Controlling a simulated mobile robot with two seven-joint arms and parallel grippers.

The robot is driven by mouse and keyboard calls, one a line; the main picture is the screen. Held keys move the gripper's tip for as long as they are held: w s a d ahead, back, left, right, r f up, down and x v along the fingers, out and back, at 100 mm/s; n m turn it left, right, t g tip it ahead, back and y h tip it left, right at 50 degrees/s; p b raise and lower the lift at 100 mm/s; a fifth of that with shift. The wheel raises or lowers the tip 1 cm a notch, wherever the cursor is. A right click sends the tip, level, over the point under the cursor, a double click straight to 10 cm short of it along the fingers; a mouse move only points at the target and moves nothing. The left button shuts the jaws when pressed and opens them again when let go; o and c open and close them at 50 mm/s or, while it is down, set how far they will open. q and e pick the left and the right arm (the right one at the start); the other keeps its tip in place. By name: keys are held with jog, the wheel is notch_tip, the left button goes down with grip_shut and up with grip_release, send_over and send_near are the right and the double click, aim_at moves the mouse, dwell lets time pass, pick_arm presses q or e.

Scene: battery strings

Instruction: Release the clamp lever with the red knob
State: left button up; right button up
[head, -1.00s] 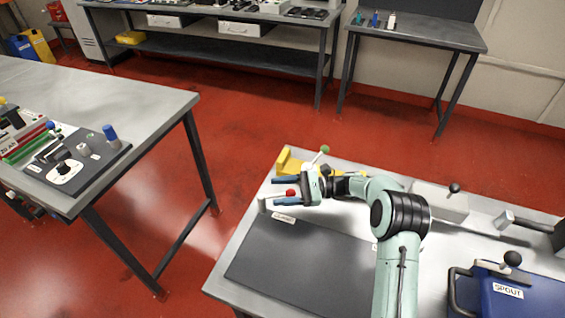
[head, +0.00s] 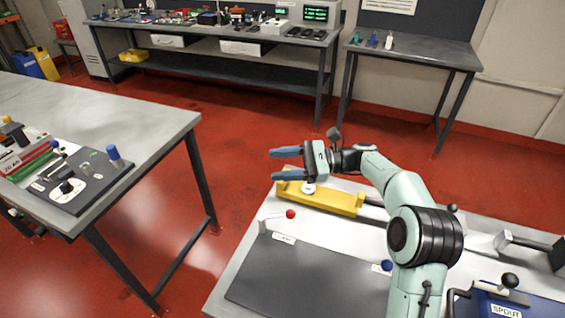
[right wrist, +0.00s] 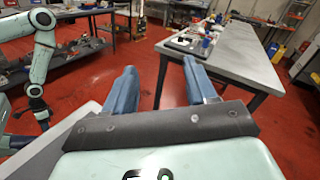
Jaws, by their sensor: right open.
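The clamp lever (head: 275,218) is a thin pale bar with a red knob (head: 290,214) at its right end. It stands at the back left of the near bench, behind the label "CLAMP" (head: 283,238). My right gripper (head: 273,164) is open and empty, above and beyond the red knob, with its blue fingers pointing left. It touches nothing that I can see. In the right wrist view its two fingers (right wrist: 158,88) are spread with nothing between them. A mint-green arm (right wrist: 42,65) hangs at the left there; its gripper is too small to read.
A yellow fixture (head: 325,199) with a white round part lies right of the lever. A dark mat (head: 300,278) covers the bench front. A blue box labelled "SPOUT" (head: 505,303) stands at the right. Another bench (head: 150,120) stands left across a floor gap.

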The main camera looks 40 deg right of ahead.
aim_at(278, 215)
jog(key=c, duration=0.3)
jog(key=shift+a+f+g, duration=0.1)
jog(key=shift+a+g, duration=0.2)
jog(key=shift+a, duration=0.05)
jog(key=c, duration=0.5)
jog(key=s+a+f+n+g+h, duration=0.1)
jog(key=a, duration=0.1)
jog(key=s+a+f+n+g+h, duration=0.1)
jog(key=a+g, duration=0.1)
jog(key=s+a+f+n+g+h+b, duration=0.1)
jog(key=a+f+g, duration=0.1)
jog(key=a, duration=0.1)
jog(key=shift+s+a+f+n, duration=0.1)
jog(key=shift+s+n, duration=0.25)
jog(key=shift+n, duration=0.05)
grip_shut()
jog(key=s+f+n+g+h+b, duration=0.1)
jog(key=s+f+n+g+h, duration=0.25)
jog(key=s+n+h, duration=0.4)
jog(key=w+d+r+n+t+h+b, duration=0.1)
jog(key=d+r+n+t+h, duration=0.2)
jog(key=h, duration=0.4)
jog(key=w+d+f, duration=0.2)
jog(key=w+f, duration=0.1)
jog(key=f, duration=0.2)
jog(key=w+d+f+m+b, duration=0.1)
jog(key=w+d+f, duration=0.1)
jog(key=f, duration=0.4)
jog(key=shift+w+d, duration=0.4)
jog(key=shift+w, duration=0.1)
